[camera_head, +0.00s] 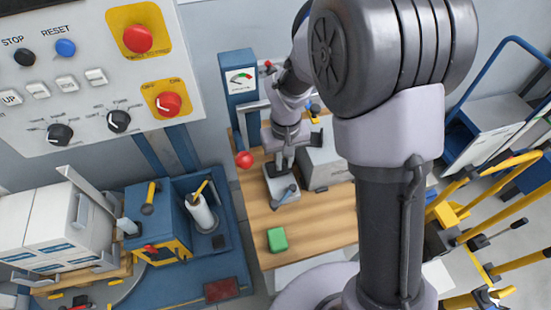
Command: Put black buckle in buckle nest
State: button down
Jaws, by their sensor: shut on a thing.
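My gripper (284,165) points down over the wooden bench, close above a small grey fixture (284,200) with a lever on it. The gripper is shut on a small dark thing, taken to be the black buckle; its outline is too small and too covered by the fingers to make out. I cannot tell whether the held thing touches the fixture. The buckle nest cannot be clearly made out; the grey fixture under the gripper may hold it.
The wooden bench (316,231) bears a grey box (326,168) right of the gripper and a green block (277,240) near its front. A blue gauge post (239,88) and a red ball knob (244,160) stand left. Yellow-handled levers (470,210) are at right. My arm hides the bench's right side.

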jog(key=shift+w+a+f, duration=0.1)
jog(key=shift+w+a, duration=0.2)
jog(key=shift+w, duration=0.25)
jog(key=shift+w+a, duration=0.25)
jog(key=shift+w, duration=0.3)
jog(key=f, duration=0.1)
jog(key=f+b, duration=0.2)
jog(key=shift+w+a+f, duration=0.2)
jog(key=shift+w+f, duration=0.05)
jog(key=shift+f, duration=0.15)
jog(key=shift+r, duration=0.15)
jog(key=c, duration=1.8)
grip_release()
jog(key=shift+f, duration=0.2)
jog(key=o, duration=0.4)
jog(key=shift+r, duration=0.1)
